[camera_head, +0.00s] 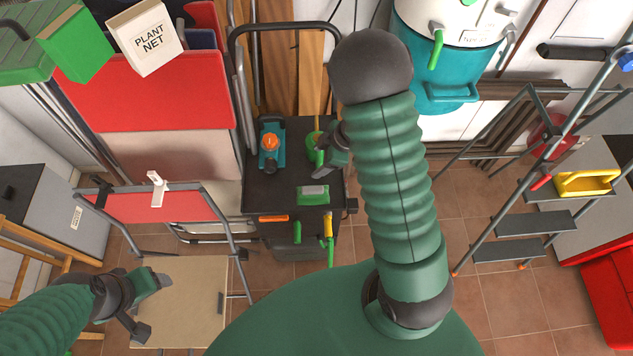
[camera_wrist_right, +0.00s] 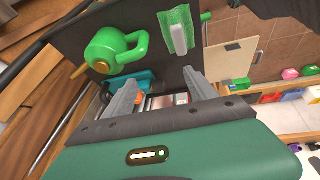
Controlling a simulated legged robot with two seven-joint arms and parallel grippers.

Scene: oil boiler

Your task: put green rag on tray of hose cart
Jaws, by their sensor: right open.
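A green piece with a pale grey strip, which looks like the green rag (camera_head: 313,195), lies on the black top tray (camera_head: 268,195) of the cart, near its front edge. In the right wrist view the rag (camera_wrist_right: 178,28) shows a meshed green surface above my fingers, on the dark tray (camera_wrist_right: 150,75). My right gripper (camera_head: 328,158) is over the tray's right side, beside a green watering can (camera_head: 314,139). In the wrist view my right gripper (camera_wrist_right: 162,90) is open, apart from the rag. My left gripper (camera_head: 154,307) is open and empty at lower left, over a beige board.
A teal tool with an orange knob (camera_head: 270,145) stands on the tray's left. The cart's black handle (camera_head: 285,27) rises behind. Red folding chairs (camera_head: 150,95) crowd the left; a step ladder (camera_head: 520,223) stands right. Tiled floor (camera_head: 500,290) is clear between cart and ladder.

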